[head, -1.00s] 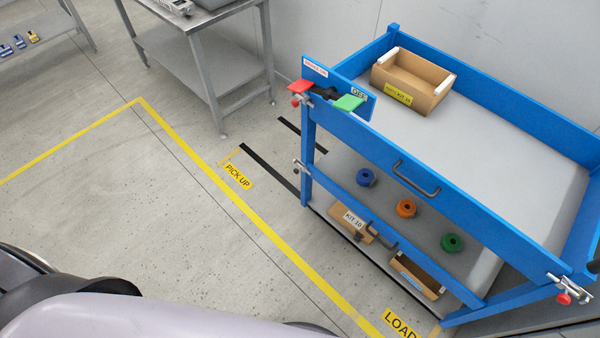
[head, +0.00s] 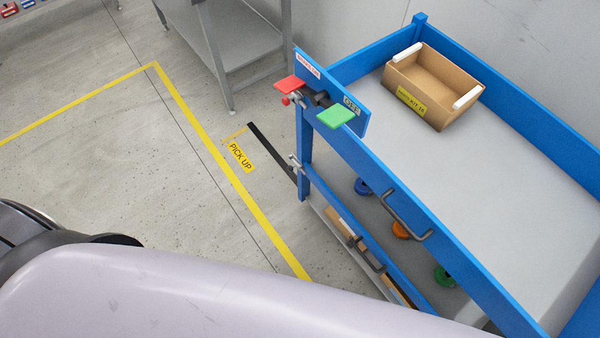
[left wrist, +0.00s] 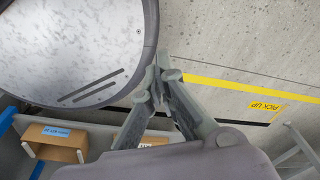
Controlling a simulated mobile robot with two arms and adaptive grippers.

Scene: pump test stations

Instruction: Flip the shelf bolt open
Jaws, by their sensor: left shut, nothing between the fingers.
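A blue shelf cart (head: 340,135) stands at the right in the head view. Two small metal bolts show on its near left post: an upper one with a red knob (head: 287,100) and a lower one (head: 295,162) at the lower shelf's level. I cannot tell how either bolt is set. My left gripper (left wrist: 160,75) shows in the left wrist view, shut and empty, its fingertips meeting over the floor, apart from the cart. My left arm crosses the bottom of the head view. My right gripper is not in view.
A cardboard kit box (head: 448,110) stands on the top shelf. Colored round parts and boxes lie on the lower shelf. A grey metal table (head: 225,50) stands behind. Floor left of the cart is clear.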

